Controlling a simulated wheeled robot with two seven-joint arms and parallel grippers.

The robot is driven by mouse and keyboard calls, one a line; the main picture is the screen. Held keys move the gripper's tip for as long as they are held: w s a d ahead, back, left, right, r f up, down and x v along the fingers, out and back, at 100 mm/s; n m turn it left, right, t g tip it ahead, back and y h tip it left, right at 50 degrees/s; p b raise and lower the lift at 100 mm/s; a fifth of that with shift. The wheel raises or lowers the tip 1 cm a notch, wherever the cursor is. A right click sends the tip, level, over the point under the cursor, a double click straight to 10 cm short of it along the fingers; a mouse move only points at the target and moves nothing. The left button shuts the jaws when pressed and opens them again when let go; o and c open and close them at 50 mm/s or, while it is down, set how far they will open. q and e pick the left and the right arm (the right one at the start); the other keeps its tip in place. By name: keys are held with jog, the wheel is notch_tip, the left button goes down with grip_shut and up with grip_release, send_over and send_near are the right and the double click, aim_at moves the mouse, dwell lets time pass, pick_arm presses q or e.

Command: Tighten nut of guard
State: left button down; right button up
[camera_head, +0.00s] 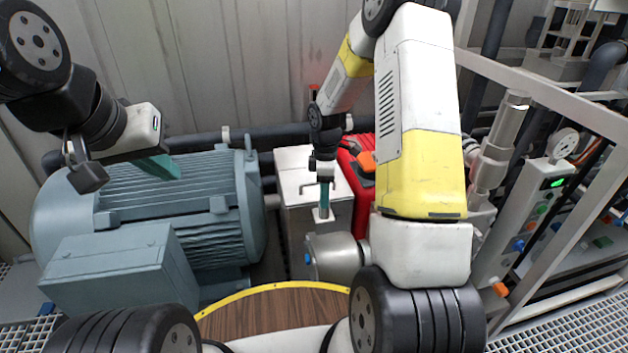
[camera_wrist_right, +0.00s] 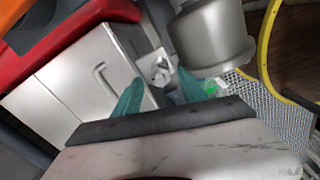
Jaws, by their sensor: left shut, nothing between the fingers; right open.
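My right gripper (camera_head: 324,205) points down beside a grey metal cylinder (camera_head: 337,257), in front of a white cabinet. In the right wrist view its two teal fingers (camera_wrist_right: 160,77) are apart. A small pale square plate with a metal piece like a nut (camera_wrist_right: 161,70) shows between and beyond the fingertips; whether they touch it I cannot tell. The grey cylinder (camera_wrist_right: 212,38) is just to its right. Which part is the guard is not clear. My left gripper (camera_head: 168,168) is shut and empty above the blue-grey motor (camera_head: 185,215).
The white cabinet (camera_head: 293,175) with a handle and a red case (camera_head: 362,190) stand behind my right gripper. A control box with buttons (camera_head: 530,220) and a metal frame (camera_head: 590,115) are at right. A yellow-edged round wooden floor (camera_head: 275,310) lies in front.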

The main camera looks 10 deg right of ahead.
jog(key=shift+f, duration=0.65)
grip_shut()
